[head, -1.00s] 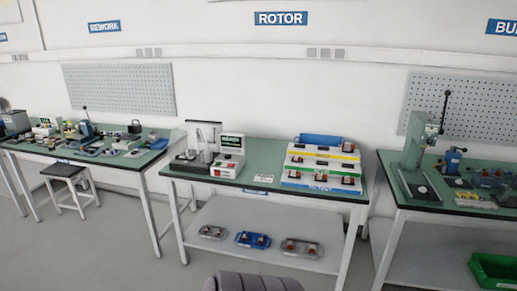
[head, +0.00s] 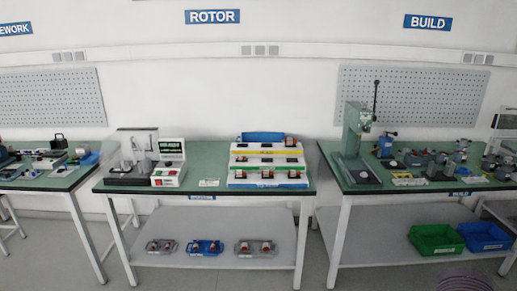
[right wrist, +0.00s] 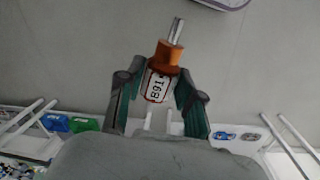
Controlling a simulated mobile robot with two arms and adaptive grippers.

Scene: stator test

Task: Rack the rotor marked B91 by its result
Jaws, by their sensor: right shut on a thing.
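My right gripper (right wrist: 161,88) is shut on the rotor (right wrist: 157,86) in the right wrist view. The rotor has a white label reading B91, an orange-copper winding and a bare metal shaft pointing up in the picture. The gripper and rotor are over the grey floor, away from the benches. In the head view a stepped white rack (head: 235,165) stands on the right part of the ROTOR bench. It has yellow, green and blue strips and several rotors on its steps. A tester with a screen (head: 171,151) stands left of it. My left gripper is in neither view.
The ROTOR bench (head: 215,187) has a lower shelf with grey and blue trays (head: 206,247). A bench with a press (head: 357,145) stands right of it, with green (head: 436,240) and blue bins on its shelf. Floor gaps separate the benches.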

